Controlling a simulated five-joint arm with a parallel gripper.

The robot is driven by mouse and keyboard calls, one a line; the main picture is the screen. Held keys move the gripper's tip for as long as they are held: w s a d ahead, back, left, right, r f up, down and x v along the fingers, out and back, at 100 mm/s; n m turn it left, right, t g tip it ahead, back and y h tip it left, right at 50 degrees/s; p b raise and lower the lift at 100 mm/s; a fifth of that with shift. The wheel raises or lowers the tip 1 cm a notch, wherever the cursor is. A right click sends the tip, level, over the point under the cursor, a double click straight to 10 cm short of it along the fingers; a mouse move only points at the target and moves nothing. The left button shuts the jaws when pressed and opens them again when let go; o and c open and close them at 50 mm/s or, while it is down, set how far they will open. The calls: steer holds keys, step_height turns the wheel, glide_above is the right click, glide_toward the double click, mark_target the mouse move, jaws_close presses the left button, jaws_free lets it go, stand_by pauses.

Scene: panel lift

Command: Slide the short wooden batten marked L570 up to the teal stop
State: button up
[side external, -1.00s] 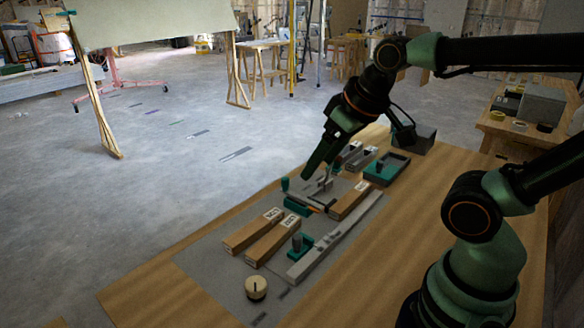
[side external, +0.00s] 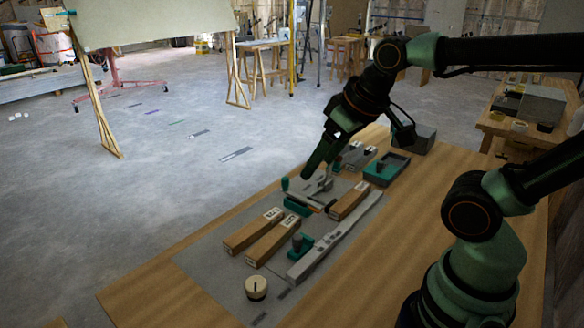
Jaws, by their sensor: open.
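Three wooden battens lie on the grey mat (side external: 205,265). Two lie side by side at the left, an outer batten (side external: 250,232) and an inner batten (side external: 272,243). A shorter-looking batten (side external: 348,201) lies farther back, right of my gripper. Their end labels are too small to read, so I cannot tell which is L570. A teal stop-like block with a grey knob (side external: 299,246) sits beside the inner batten. Another teal piece (side external: 297,206) lies below my gripper. My gripper (side external: 314,172) is open above the mat's far half, apart from the battens; its fingertips partly hide the things behind.
A long grey rail (side external: 325,246) runs along the mat's right side. A round wooden knob (side external: 256,288) stands at the near end. A teal tray (side external: 386,169) and grey blocks (side external: 357,154) sit at the back.

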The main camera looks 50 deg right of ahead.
steer(key=shift+w+d, duration=0.15)
steer(key=shift+d, duration=0.05)
steer(key=c, duration=0.9)
steer(key=w+d+m, duration=0.1)
steer(key=d, duration=0.1)
steer(key=w+d+m+g, duration=0.1)
steer(key=w+d+m, duration=0.1)
steer(key=d, duration=0.1)
steer(key=w+d+m, duration=0.1)
steer(key=d+m, duration=0.1)
steer(key=shift+w+d+r+g+h, duration=0.15)
steer(key=shift+w+g+h, duration=0.25)
jaws_close()
steer(key=w+d+f+m+g, duration=0.15)
steer(key=d+f+m, duration=0.25)
steer(key=d, duration=0.5)
steer(key=w+d+f+m+g, duration=0.1)
steer(key=w+d+f+m, duration=0.2)
steer(key=d, duration=0.6)
steer(key=s+d+f+m+g, duration=0.1)
steer(key=s+d+f+m, duration=0.4)
steer(key=d+f, duration=0.45)
steer(key=shift+m+y, duration=0.4)
steer(key=shift+m, duration=0.1)
steer(key=f, duration=0.8)
steer(key=shift+w+d+f, duration=0.1)
steer(key=shift+w+d, duration=0.05)
steer(key=shift+w, duration=0.25)
